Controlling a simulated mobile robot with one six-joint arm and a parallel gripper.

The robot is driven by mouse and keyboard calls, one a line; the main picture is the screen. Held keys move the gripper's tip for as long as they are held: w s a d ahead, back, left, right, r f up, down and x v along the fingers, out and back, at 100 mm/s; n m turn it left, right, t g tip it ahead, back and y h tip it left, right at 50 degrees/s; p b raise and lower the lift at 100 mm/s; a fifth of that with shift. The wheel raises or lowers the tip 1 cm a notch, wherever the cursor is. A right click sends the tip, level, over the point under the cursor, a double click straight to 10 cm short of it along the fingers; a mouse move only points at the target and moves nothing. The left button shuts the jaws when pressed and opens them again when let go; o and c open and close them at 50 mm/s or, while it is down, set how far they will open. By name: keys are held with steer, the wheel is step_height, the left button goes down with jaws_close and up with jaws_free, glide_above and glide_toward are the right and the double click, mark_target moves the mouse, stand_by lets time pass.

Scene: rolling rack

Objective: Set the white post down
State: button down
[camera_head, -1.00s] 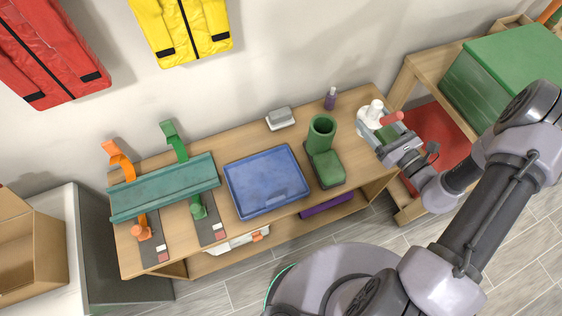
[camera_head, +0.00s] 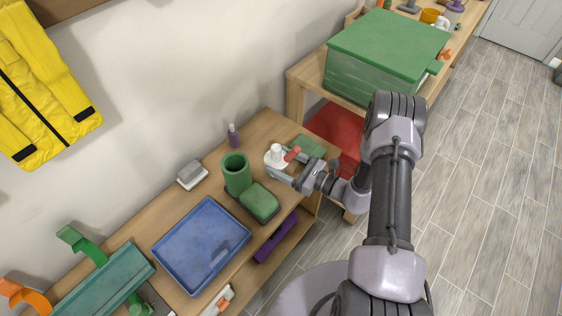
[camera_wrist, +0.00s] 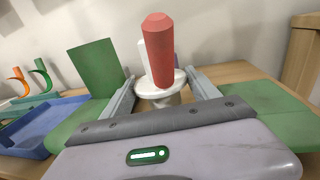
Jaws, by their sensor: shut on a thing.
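The white post (camera_head: 276,151) has a round white base and a red peg (camera_head: 292,154) sticking out from it. My gripper (camera_head: 279,167) is shut on it over the right end of the wooden bench (camera_head: 185,208). In the wrist view the post's white base (camera_wrist: 158,90) sits between the two fingers of my gripper (camera_wrist: 162,98), and the red peg (camera_wrist: 158,50) hides most of the upright part. I cannot tell whether the base touches the bench top.
A purple bottle (camera_head: 233,136), a grey-white block (camera_head: 192,175) and a blue tray (camera_head: 201,246) share the bench. A green bin (camera_head: 385,50) stands beyond.

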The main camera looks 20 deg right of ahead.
steer(key=shift+c, duration=1)
jaws_free()
steer(key=shift+s+d+r+p, duration=0.15)
steer(key=shift+r+p, duration=0.1)
steer(key=shift+p, duration=0.15)
steer(key=p+v, duration=0.2)
steer(key=v, duration=0.9)
steer(key=shift+s+d+p, duration=0.2)
steer(key=shift+s+p, duration=0.05)
steer(key=shift+p, duration=0.05)
steer(key=shift+f, duration=0.1)
